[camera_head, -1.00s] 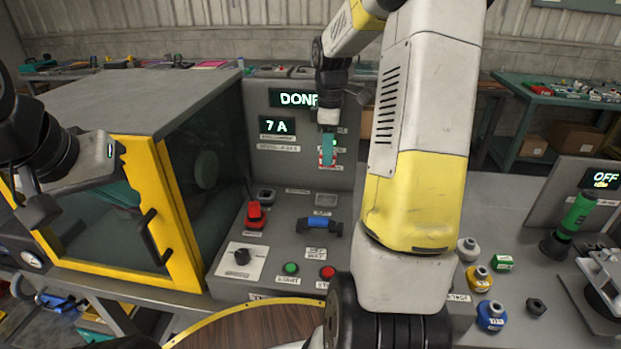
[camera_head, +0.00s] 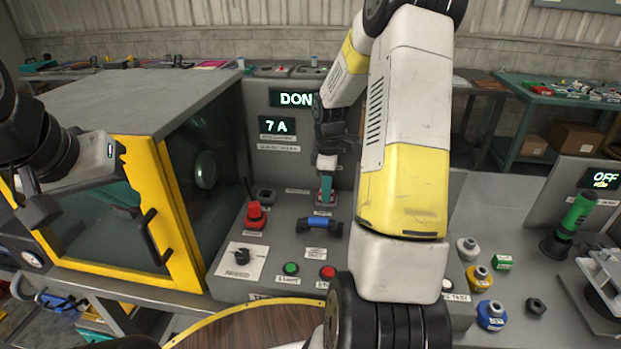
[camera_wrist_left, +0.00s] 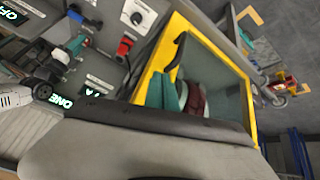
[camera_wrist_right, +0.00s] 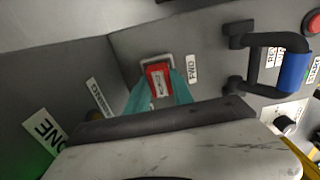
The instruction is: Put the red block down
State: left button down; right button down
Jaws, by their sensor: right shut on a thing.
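The red block (camera_wrist_right: 158,82) has a white label and sits between the teal fingers of my right gripper (camera_wrist_right: 160,92), which is shut on it. In the right wrist view it is at a pale-rimmed square spot on the grey panel, beside a label; I cannot tell whether it bears on the panel. In the head view my right gripper (camera_head: 326,192) points down at the panel, with a little red at its tips.
The yellow-framed cabinet (camera_head: 178,220) stands left of the panel. A blue-handled bar (camera_head: 318,224) is just in front of my right gripper, with a red switch (camera_head: 255,214) to the left. Green (camera_head: 290,268) and red (camera_head: 327,272) buttons lie nearer.

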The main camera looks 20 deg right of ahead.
jog(key=c, duration=1.1)
grip_release()
jog(key=shift+f, duration=0.1)
jog(key=s+a+r+m+t, duration=0.1)
jog(key=s+a+r, duration=0.1)
jog(key=r, duration=0.7)
jog(key=s+a+r+m, duration=0.1)
jog(key=s+r, duration=0.1)
jog(key=r, duration=0.6)
jog(key=s+a+r+m+t+y, duration=0.1)
jog(key=s+a+r+m+t, duration=0.1)
jog(key=s, duration=0.7)
jog(key=s+a+r+m+t+y, duration=0.1)
jog(key=s+a+r+m+t, duration=0.2)
jog(key=s+a+m, duration=0.4)
jog(key=shift+s+a+r+m, duration=0.15)
jog(key=shift+s+r+m, duration=0.45)
jog(key=shift+s+r, duration=0.4)
jog(key=shift+f, duration=0.1)
